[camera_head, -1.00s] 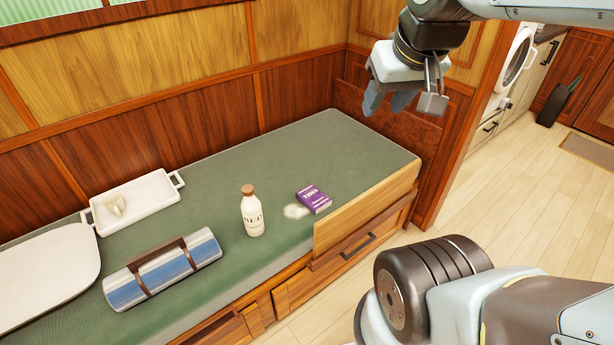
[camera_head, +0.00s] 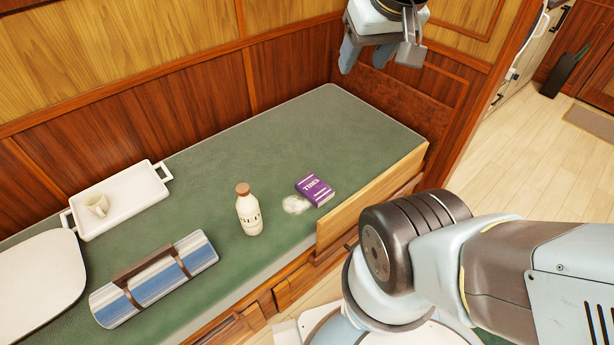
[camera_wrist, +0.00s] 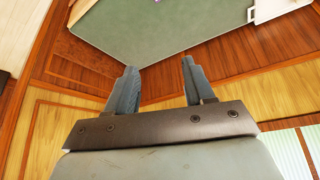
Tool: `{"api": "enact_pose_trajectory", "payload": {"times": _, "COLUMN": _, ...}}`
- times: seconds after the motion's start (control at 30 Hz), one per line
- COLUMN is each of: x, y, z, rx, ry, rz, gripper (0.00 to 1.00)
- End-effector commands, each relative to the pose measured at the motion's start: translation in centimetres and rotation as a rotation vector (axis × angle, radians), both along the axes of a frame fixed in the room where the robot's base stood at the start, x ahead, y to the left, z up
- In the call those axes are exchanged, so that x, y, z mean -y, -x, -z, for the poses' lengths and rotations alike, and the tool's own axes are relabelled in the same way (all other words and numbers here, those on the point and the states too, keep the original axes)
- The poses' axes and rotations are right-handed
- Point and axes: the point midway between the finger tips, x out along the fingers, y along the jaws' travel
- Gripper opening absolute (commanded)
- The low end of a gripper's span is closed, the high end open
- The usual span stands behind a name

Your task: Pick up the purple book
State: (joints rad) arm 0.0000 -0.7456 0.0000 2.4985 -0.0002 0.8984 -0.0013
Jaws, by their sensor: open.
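The purple book (camera_head: 314,190) lies flat on the green bunk top, near its front right edge by the wooden side board. My gripper (camera_head: 378,58) is open and empty, high above the far right end of the bunk, well apart from the book. In the wrist view my gripper's two fingers (camera_wrist: 158,82) are spread with nothing between them. Only a small purple bit of the book (camera_wrist: 157,1) shows at the top edge of the wrist view.
A cork-topped bottle (camera_head: 249,212) stands left of the book, and a whitish patch (camera_head: 295,205) touches or adjoins the book's left side. A white tray (camera_head: 128,207) with a cup (camera_head: 97,205), a striped roll (camera_head: 160,279) and a white cushion (camera_head: 38,268) lie further left. Wooden walls close the back.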

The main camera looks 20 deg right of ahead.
Motion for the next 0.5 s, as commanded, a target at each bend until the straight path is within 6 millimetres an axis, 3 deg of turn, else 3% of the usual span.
{"api": "enact_pose_trajectory", "payload": {"times": 0.17, "x": 0.5, "y": -2.1, "z": 0.8, "rx": -0.027, "ry": 0.011, "rz": -0.017, "gripper": 0.7}}
{"api": "enact_pose_trajectory", "payload": {"times": 0.5, "x": 1.0, "y": -9.7, "z": 5.4, "rx": -0.122, "ry": 0.055, "rz": -0.079, "gripper": 1.0}}
